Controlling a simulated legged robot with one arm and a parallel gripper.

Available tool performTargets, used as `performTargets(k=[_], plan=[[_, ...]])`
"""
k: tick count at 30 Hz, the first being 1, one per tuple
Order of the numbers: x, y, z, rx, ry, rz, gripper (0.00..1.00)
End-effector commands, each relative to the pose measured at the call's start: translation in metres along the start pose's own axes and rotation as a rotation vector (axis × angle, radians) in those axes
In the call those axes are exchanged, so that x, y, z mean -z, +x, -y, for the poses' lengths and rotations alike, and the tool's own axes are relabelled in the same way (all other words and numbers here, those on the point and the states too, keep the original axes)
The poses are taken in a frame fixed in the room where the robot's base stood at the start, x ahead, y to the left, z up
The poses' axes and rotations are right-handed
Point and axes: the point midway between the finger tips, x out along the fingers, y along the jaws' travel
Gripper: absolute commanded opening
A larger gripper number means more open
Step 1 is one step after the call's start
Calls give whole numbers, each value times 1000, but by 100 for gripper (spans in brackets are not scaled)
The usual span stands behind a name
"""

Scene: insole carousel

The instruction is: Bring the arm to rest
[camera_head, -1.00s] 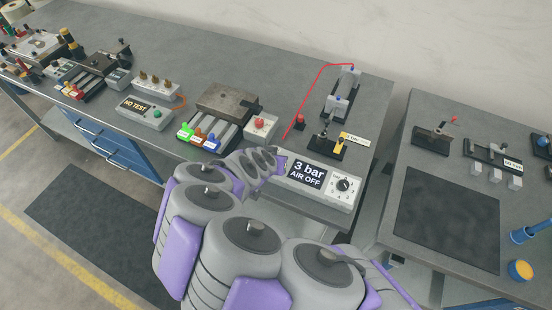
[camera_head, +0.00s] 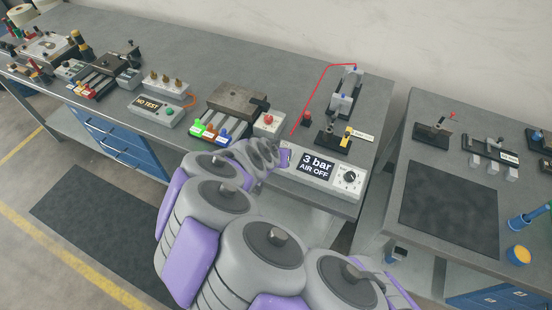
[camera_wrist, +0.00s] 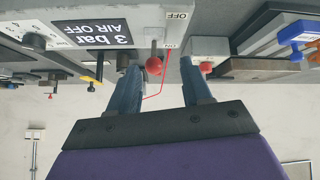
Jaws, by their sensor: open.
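My arm reaches over the workbench (camera_head: 225,60) in the head view. Its purple end is at the left edge of the grey air panel (camera_head: 352,176), whose display reads "3 bar AIR OFF". The fingers are hard to make out there. In the wrist view, which is upside down, my gripper (camera_wrist: 163,82) is open with its two fingers apart. A red-knobbed lever (camera_wrist: 154,66) shows between them, beside ON and OFF labels. I cannot tell whether a finger touches it. No object is held.
A press block (camera_head: 237,97) with coloured buttons and a box with a red button (camera_head: 269,121) stand left of the panel. A clamp fixture (camera_head: 345,95) with a red hose is behind it. A second table (camera_head: 395,165) with a dark mat (camera_head: 449,208) is at right.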

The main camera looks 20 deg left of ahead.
Motion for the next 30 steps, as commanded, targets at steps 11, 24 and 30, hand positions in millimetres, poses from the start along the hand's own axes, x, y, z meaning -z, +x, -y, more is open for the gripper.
performTargets(k=[11, 24, 30], plan=[[2, -3, -5, 3, 4, 1, 49], [19, -21, -79, -99, 70, 94, 49], [6, -67, -185, -185, 155, 284, 49]])
